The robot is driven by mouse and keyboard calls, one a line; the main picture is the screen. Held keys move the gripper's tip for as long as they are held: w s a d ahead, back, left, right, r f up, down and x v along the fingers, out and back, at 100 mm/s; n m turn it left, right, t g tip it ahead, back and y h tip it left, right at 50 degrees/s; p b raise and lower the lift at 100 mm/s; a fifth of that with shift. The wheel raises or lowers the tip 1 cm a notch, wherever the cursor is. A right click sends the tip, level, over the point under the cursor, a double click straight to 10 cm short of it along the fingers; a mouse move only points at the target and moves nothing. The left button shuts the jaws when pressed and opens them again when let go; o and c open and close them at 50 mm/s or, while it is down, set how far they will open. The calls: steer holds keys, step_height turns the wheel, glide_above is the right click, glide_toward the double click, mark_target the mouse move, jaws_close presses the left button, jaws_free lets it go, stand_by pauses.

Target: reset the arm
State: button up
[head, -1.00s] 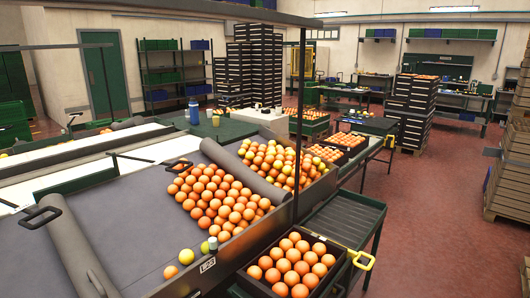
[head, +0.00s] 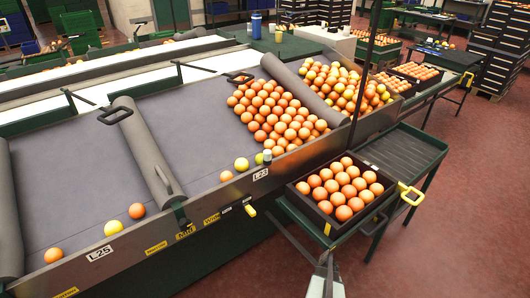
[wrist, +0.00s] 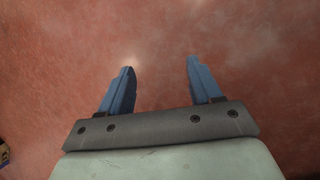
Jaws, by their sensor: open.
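My gripper shows in the wrist view (wrist: 157,66) with its two blue fingers well apart and nothing between them. In the head view a pale, narrow part, probably of my arm, shows at the bottom edge, right of centre, below the black crate (head: 299,204) of oranges. The fingers cannot be made out there.
The crate stands on a green-framed stand (head: 405,150) beside the sloping grey sorting table (head: 90,190). Many oranges (head: 275,115) lie massed on the table, with several loose fruits near its front edge. Grey rollers (head: 150,150) cross it. Open red floor (head: 450,235) lies to the right.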

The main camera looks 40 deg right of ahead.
steer(key=w+a+r+n, duration=0.1)
steer(key=w+a+r, duration=0.15)
steer(key=a, duration=0.45)
steer(key=w+a+r+n, duration=0.1)
steer(key=w+a+r, duration=0.15)
steer(key=a, duration=0.55)
steer(key=w+a+r+n, duration=0.1)
steer(key=w+a+r, duration=0.15)
steer(key=a, duration=0.45)
steer(key=s+a+r+n+g, duration=0.1)
steer(key=a+r, duration=0.3)
steer(key=a, duration=0.6)
steer(key=s+a+r+n, duration=0.3)
steer(key=s+a, duration=0.1)
steer(key=a, duration=0.6)
steer(key=shift+s+a+r+g, duration=0.15)
steer(key=shift+s+r+g, duration=0.05)
steer(key=shift+r+g, duration=0.2)
